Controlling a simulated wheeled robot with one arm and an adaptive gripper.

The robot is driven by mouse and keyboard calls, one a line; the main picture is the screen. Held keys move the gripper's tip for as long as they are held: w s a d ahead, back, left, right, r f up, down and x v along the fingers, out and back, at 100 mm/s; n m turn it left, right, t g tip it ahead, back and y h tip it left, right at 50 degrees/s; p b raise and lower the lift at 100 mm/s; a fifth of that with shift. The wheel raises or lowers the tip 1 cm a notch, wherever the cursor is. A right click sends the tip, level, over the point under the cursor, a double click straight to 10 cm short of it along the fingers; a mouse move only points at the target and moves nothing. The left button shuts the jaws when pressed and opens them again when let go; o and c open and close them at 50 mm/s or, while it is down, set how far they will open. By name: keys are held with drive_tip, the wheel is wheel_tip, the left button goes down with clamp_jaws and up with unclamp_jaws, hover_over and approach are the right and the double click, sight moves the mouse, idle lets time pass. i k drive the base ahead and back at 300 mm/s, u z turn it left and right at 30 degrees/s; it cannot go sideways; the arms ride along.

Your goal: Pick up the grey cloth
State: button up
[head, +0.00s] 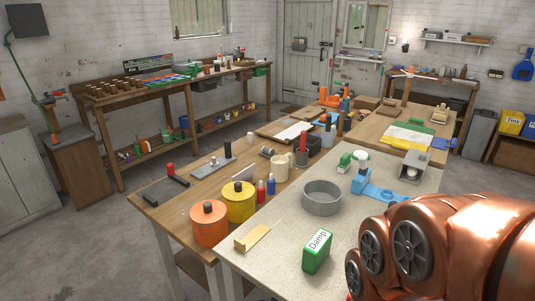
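I cannot make out a grey cloth anywhere in the head view. The grey things I see on the near bench (290,238) are a round, open-topped grey dish (322,198) and a boxy grey object (414,166) farther back on the right; neither looks like cloth. My copper-coloured arm fills the lower right corner and hides part of the bench's right side. My gripper is not in view.
A green box labelled "Damp" (317,251) stands near the front of the bench, close to my arm. An orange tin (209,224), a yellow tin (239,202) and a cream mug (280,167) stand to its left. Open concrete floor (75,245) lies at left.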

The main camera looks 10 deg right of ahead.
sight(266, 152)
drive_tip(key=u, duration=0.15)
drive_tip(key=k, duration=0.95)
drive_tip(key=u, duration=1.2)
drive_tip(key=k, duration=0.9)
drive_tip(key=u, duration=0.5)
drive_tip(key=i, duration=1.4)
drive_tip(key=z, duration=0.3)
drive_tip(key=i, duration=1.7)
drive_tip(key=z, duration=0.4)
drive_tip(key=i, duration=1.75)
drive_tip(key=z, duration=0.7)
drive_tip(key=i, duration=1.7)
drive_tip(key=z, duration=0.65)
